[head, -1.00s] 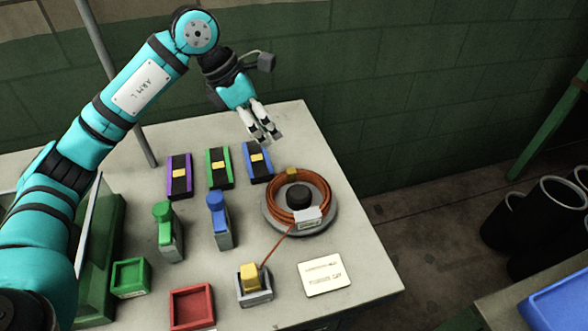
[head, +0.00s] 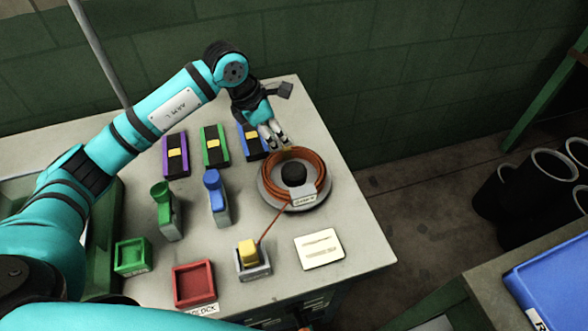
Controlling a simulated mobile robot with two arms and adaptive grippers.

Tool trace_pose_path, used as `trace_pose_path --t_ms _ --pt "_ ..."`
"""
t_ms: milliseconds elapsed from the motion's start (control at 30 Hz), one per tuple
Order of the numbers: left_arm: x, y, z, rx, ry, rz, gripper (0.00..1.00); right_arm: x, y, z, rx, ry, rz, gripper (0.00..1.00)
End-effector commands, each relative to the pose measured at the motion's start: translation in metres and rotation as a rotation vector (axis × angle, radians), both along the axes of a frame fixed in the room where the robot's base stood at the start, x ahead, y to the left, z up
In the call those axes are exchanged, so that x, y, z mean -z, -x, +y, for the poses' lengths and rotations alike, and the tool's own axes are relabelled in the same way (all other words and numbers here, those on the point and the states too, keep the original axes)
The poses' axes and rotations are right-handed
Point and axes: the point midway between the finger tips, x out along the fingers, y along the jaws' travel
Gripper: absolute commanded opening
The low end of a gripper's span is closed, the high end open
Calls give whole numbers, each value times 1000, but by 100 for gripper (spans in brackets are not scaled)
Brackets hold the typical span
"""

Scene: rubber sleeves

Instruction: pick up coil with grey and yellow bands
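The orange coil (head: 320,170) lies around a black hub (head: 293,174) on a round grey base (head: 296,206), at the right side of the table. A small yellow band shows on its far edge, partly behind my fingers. A pale grey tag (head: 305,199) sits at its near edge, and a thin orange strand runs from there to a yellow block (head: 248,252) in a grey holder. My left gripper (head: 277,147) is just above the coil's far edge, by the yellow band. Its two fingers look apart, with nothing visibly held. My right gripper is out of view.
Purple, green and blue trays (head: 175,156) stand left of the coil. Green and blue upright tools (head: 217,197) stand nearer. A red bin (head: 195,285), a green bin (head: 131,257) and a cream card (head: 319,249) lie in front. Black buckets (head: 495,195) stand right, off the table.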

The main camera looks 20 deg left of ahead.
Motion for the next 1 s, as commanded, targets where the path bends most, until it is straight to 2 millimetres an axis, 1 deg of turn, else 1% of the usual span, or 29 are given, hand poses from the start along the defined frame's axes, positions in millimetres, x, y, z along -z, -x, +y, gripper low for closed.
trace_pose_path --t_ms 33,167,200,300,400,567,600,800,833,1000 --pt "4 1 -2 0 1 7 29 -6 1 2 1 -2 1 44" --pt "23 -2 -8 1 1 8 29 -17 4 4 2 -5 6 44" --pt "29 -4 -9 0 2 7 29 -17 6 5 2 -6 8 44" --pt "40 -7 -13 0 1 5 29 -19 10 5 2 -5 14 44" --pt "45 -8 -14 1 0 2 29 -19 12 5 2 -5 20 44" --pt "46 -8 -14 1 0 2 29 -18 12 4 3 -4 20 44" --pt "46 -8 -14 1 0 2 28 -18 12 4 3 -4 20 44" --pt "45 -8 -13 -1 0 2 1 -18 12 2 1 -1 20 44" --pt "45 -8 -13 -1 0 2 0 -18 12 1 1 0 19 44" --pt "45 -8 -14 -1 0 2 0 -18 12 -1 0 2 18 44"
